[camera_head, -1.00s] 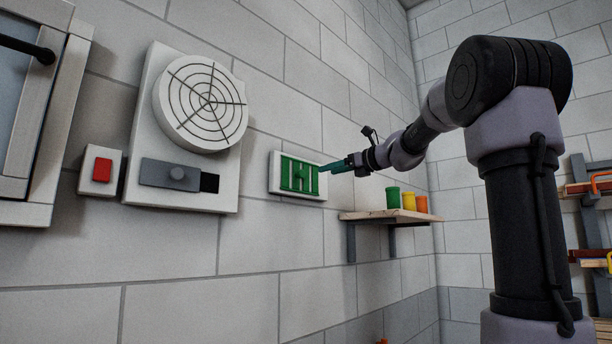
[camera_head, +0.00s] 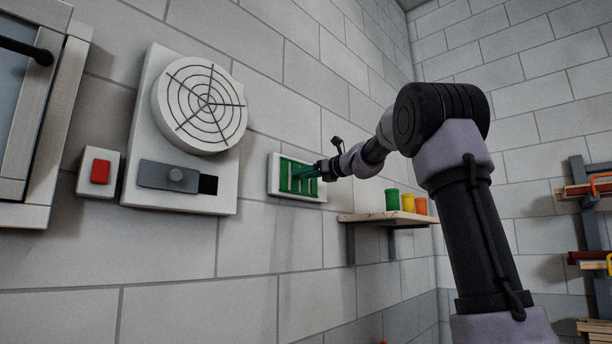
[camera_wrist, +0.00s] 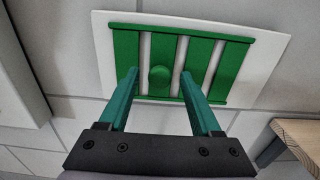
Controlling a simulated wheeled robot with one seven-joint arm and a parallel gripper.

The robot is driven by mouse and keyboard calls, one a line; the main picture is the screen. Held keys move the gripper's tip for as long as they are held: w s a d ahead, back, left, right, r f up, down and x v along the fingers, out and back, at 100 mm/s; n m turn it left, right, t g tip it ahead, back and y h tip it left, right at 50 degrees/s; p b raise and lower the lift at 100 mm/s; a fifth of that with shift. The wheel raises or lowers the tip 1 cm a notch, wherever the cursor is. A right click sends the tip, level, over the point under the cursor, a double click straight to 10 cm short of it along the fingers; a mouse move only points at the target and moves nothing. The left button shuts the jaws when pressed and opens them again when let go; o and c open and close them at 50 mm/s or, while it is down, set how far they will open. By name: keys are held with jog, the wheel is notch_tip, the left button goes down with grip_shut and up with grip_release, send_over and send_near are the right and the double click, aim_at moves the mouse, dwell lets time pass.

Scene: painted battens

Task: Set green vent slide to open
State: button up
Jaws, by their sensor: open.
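The green vent slide (camera_wrist: 191,65) is a slatted green panel on a white plate (camera_wrist: 262,86) fixed to the wall. White gaps show between its upright slats. A round green knob (camera_wrist: 160,78) stands out from it, left of the middle. In the head view the vent (camera_head: 285,185) is partly covered by my gripper (camera_head: 305,172). My gripper's two teal fingers (camera_wrist: 160,88) are open in the wrist view, one on each side of the knob. They look apart from the knob; whether the tips touch the slats I cannot tell.
A wooden shelf (camera_head: 400,217) with green, yellow and orange cups (camera_head: 407,202) is right of and below the vent. The wall below is clear.

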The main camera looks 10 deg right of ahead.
jog(key=shift+c, duration=0.3)
grip_shut()
dwell(1.1)
